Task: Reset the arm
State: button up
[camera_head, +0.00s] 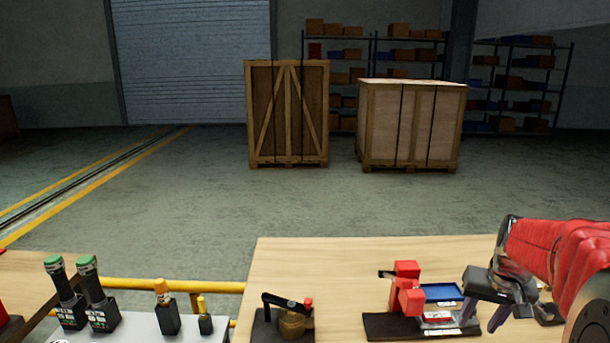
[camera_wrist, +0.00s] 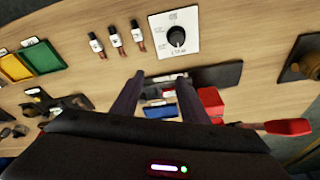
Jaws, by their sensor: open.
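My arm (camera_head: 562,250), in a red sleeve, reaches in from the right of the head view. My gripper (camera_head: 483,316) hangs over the right part of the wooden table, its two dark fingers pointing down. It is open and empty; in the wrist view my gripper (camera_wrist: 160,78) shows a clear gap between the fingers. Beyond the fingertips lies a dark base plate (camera_wrist: 222,74). A red block device (camera_head: 405,289) with a blue-rimmed tray (camera_head: 442,292) stands just left of the gripper in the head view.
A dark valve-like fitting (camera_head: 291,322) stands on the table (camera_head: 345,258). Green-topped handles (camera_head: 88,285) stand at the lower left. The wrist view shows a white dial panel (camera_wrist: 174,37), several small connectors (camera_wrist: 116,37) and a green tray (camera_wrist: 42,57). Crates (camera_head: 410,124) stand far behind on open floor.

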jog(key=s+a+r+n+t, duration=0.1)
jog(key=s+a+r+n, duration=0.1)
jog(key=s+a, duration=0.7)
jog(key=s+a+r+n+t, duration=0.1)
jog(key=s+a+r+n, duration=0.1)
jog(key=s+a, duration=0.7)
jog(key=a+r, duration=0.1)
jog(key=a, duration=0.6)
jog(key=shift+n+t+y, duration=0.3)
jog(key=shift+n+y, duration=0.1)
jog(key=shift+d, duration=0.1)
